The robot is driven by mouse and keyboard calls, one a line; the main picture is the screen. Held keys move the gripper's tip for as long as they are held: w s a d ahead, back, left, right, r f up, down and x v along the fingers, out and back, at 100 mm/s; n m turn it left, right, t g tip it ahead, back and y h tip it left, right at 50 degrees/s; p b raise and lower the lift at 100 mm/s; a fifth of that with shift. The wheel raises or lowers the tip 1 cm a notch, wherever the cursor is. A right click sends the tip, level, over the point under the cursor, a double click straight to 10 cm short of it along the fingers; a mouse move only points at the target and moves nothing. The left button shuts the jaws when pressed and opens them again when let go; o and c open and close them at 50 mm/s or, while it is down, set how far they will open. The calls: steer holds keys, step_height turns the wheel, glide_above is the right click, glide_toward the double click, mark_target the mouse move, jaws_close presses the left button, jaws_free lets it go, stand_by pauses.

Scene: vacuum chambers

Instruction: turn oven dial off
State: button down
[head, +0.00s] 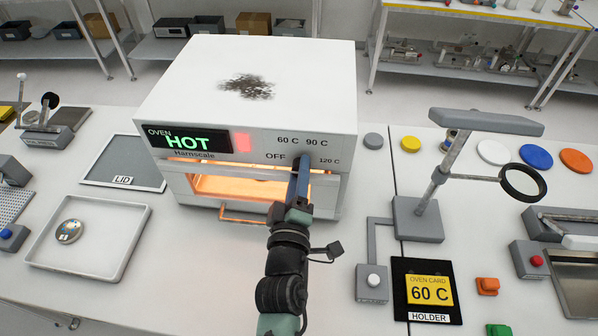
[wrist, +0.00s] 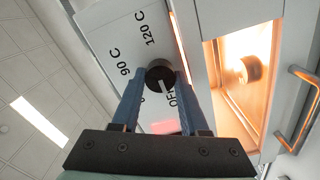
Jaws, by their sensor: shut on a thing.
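The white oven (head: 260,80) stands in the middle of the bench, with its display reading HOT in green. Its dark dial (wrist: 159,73) sits among the OFF, 60 C, 90 C and 120 C labels. My gripper (head: 303,168) reaches the front panel, and its blue fingers are shut on the dial, one on each side. In the wrist view a light mark on the dial points roughly toward the OFF label (wrist: 175,98). The left finger mostly hides the 60 C label there. In the head view my gripper hides most of the dial.
The oven window (head: 232,186) glows orange, with a round thing (wrist: 250,68) inside. A door handle (head: 242,218) sticks out below. To the right are a grey stand (head: 418,215) and a 60 C oven card (head: 429,289). To the left are a lid (head: 122,160) and a white tray (head: 112,238).

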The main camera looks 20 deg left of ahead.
steer(key=shift+c, duration=2.1)
jaws_free()
steer(key=shift+f, duration=0.1)
steer(key=s+d+m+b, duration=0.4)
steer(key=s+m+b, duration=0.3)
steer(key=s+m, duration=0.5)
steer(key=w+d+r+m+t+h+p, duration=0.1)
steer(key=w+d+r+t, duration=0.1)
steer(key=r, duration=0.9)
steer(key=w+d+r+m+t+h+p, duration=0.1)
steer(key=d+r+t+p, duration=0.1)
steer(key=r, duration=1)
steer(key=w+d+r+m+t+p, duration=0.1)
steer(key=d+r, duration=0.3)
steer(key=r, duration=0.8)
steer(key=shift+w+t+h+p, duration=0.35)
steer(key=shift+w+t+h, duration=0.05)
steer(key=shift+w+t, duration=0.45)
